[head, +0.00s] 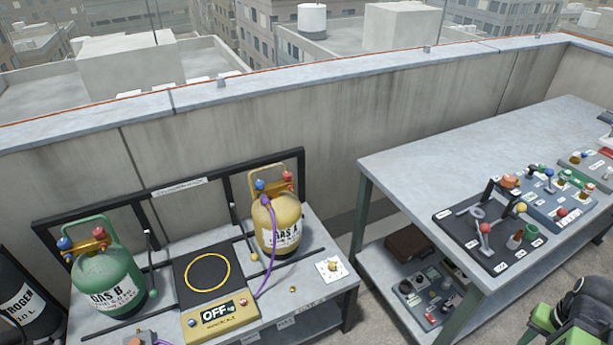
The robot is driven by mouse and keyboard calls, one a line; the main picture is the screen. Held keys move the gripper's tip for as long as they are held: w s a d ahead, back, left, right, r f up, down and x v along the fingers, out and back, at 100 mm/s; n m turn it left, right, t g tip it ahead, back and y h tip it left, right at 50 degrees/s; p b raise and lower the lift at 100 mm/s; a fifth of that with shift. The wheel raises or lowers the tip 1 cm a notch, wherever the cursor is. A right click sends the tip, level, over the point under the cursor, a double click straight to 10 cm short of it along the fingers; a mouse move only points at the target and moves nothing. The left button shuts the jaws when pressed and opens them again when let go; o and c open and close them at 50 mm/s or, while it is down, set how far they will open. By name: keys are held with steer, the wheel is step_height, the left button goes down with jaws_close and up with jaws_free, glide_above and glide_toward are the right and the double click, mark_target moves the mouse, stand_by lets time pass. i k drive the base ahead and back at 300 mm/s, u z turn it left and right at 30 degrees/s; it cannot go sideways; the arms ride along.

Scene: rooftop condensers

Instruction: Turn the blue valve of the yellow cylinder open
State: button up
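The yellow cylinder (290,217), labelled GAS A, stands upright at the right part of the low bench. Its blue valve (260,184) is a small knob at the top left, beside a red valve (287,175) under the yellow handle collar. How far the blue valve is turned cannot be told at this size. A purple hose (272,262) runs from near the cylinder's top down its front to the bench.
A green GAS B cylinder (108,285), also with blue and red knobs, stands at the left. A scale (214,312) reading OFF lies between the cylinders. A black rack frame (224,168) runs behind. A taller table (430,150) with fittings stands right, beyond a gap.

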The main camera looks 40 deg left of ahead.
mark_target(259, 184)
steer(key=z, duration=0.25)
steer(key=k, duration=0.75)
steer(key=u, duration=1.85)
steer(key=i, duration=1)
steer(key=u, duration=0.1)
